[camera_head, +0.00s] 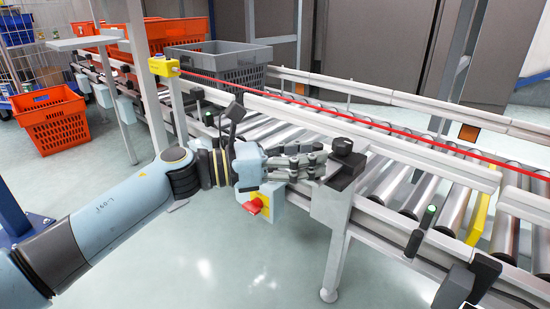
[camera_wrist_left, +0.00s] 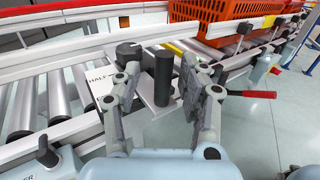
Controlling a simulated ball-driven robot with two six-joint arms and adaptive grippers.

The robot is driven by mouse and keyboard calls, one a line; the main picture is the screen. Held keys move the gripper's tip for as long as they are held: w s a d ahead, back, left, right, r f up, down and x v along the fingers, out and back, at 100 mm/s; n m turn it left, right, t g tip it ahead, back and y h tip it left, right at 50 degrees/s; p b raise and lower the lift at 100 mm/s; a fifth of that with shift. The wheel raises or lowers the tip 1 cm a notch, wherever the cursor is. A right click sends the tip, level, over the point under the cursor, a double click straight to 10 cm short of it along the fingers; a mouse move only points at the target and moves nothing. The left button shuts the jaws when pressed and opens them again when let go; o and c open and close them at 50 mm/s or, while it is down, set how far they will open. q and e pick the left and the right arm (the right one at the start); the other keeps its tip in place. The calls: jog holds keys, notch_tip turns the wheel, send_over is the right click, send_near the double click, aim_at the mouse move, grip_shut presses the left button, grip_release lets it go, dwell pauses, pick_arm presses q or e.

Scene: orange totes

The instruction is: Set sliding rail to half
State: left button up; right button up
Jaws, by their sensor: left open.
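The sliding rail's upright black handle post (camera_wrist_left: 163,80) stands on a grey plate (camera_wrist_left: 158,118) in the left wrist view. A white plate marked HALF (camera_wrist_left: 97,80) lies just left of it, beside a black round knob (camera_wrist_left: 128,51). The knob also shows in the head view (camera_head: 342,146). My left gripper (camera_wrist_left: 162,78) is open, with one finger on each side of the post. I cannot tell whether either finger touches it. In the head view my left gripper (camera_head: 322,160) reaches in from the left to the rail end. My right gripper is not in view.
A roller conveyor (camera_head: 405,193) with metal side rails runs to the right. A red cord (camera_head: 350,115) runs above it. A grey tote (camera_head: 220,62) and orange totes (camera_head: 55,125) are at the back left. The floor in front is clear.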

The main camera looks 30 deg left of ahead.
pick_arm(q)
jog(key=v, duration=0.9)
jog(key=shift+s+a, duration=0.25)
jog(key=shift+a, duration=0.05)
